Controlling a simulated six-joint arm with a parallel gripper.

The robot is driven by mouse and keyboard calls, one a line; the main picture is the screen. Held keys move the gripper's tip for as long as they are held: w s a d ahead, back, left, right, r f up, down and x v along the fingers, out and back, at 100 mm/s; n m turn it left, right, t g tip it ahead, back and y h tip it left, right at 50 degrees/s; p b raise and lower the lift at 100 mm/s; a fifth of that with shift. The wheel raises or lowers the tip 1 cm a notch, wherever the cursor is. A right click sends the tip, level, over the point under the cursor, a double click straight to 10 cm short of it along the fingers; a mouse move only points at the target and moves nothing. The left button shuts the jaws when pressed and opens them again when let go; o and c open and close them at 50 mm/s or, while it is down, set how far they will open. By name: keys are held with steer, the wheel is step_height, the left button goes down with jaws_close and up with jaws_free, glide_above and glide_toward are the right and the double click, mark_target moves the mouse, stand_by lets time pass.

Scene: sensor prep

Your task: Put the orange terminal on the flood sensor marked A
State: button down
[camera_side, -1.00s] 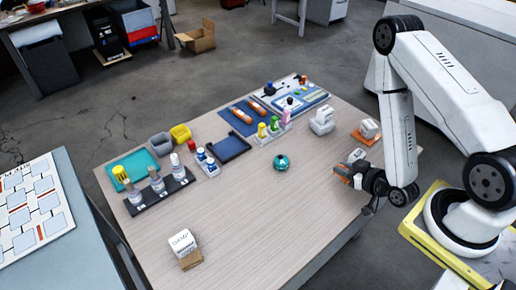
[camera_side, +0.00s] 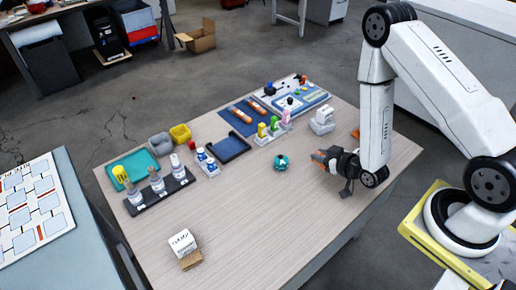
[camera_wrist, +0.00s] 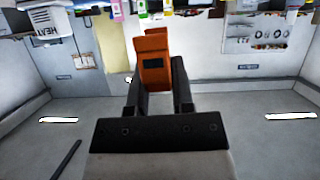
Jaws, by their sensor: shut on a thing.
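My gripper (camera_side: 329,161) is over the right part of the table, shut on the orange terminal (camera_wrist: 152,58). In the wrist view the terminal stands out past both black fingers; in the side view its orange (camera_side: 318,156) shows small at the fingertips. A round teal and white thing (camera_side: 281,161) lies on the table just left of the gripper, apart from it. I cannot tell whether it is a flood sensor. No mark A is readable in either view.
A white block (camera_side: 182,241) on a brown base stands front left. A rack of bottles (camera_side: 160,192), a teal tray (camera_side: 132,166), a dark blue tray (camera_side: 230,149) and small coloured bottles (camera_side: 273,126) stand farther back. A white device (camera_side: 322,119) is behind the gripper. The front middle is clear.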

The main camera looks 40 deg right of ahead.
step_height(320, 180, up, 3)
glide_above(281, 160)
steer(key=shift+d+f, duration=0.1)
steer(key=shift+f, duration=0.1)
steer(key=shift+f, duration=2.1)
steer(key=shift+f, duration=1.8)
steer(key=shift+f, duration=0.15)
steer(key=shift+c, duration=2.4)
jaws_free()
